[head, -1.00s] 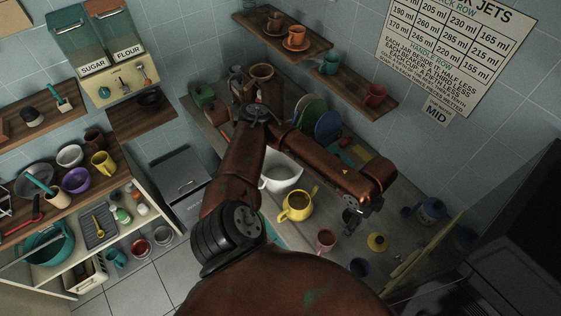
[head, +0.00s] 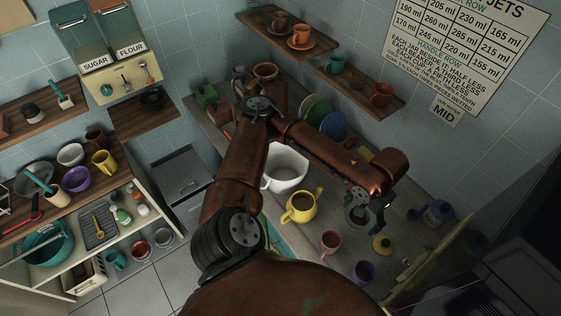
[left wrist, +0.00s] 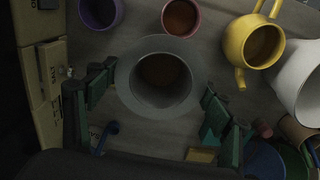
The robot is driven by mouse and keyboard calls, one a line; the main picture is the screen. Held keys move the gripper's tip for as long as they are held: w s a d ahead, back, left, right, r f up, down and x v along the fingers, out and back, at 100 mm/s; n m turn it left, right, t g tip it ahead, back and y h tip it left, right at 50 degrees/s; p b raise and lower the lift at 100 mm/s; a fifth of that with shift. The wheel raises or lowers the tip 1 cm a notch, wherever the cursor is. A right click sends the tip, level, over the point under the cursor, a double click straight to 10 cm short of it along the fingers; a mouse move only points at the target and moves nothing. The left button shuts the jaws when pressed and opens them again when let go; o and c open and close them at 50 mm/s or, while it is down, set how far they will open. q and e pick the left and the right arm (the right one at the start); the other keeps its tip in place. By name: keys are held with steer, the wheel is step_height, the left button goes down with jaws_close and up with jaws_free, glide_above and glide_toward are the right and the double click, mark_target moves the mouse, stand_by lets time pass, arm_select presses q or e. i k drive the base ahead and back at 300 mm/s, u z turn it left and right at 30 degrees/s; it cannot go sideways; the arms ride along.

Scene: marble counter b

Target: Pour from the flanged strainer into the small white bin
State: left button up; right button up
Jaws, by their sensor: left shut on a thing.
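The flanged strainer (head: 357,216) is a grey round vessel with a wide rim, at the right of the head view. In the left wrist view the strainer (left wrist: 132,88) is seen from above, with something brown inside. My left gripper (head: 369,203) is shut on it, its green-black fingers on either side of the rim. I cannot tell whether it is clear of the counter. The small white bin (head: 287,168) stands open on the counter, left of the strainer, and shows at the right edge of the left wrist view (left wrist: 297,83). My right gripper is not in view.
A yellow pot (head: 301,209) stands between the strainer and the bin. A blue canister (head: 437,213) is to the right. Plates (head: 320,117) stand behind my forearm.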

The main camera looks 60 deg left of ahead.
mark_target(285, 167)
steer(key=u, duration=0.5)
steer(key=k, duration=1.15)
steer(key=u, duration=1.05)
steer(key=i, duration=1.45)
steer(key=z, duration=0.8)
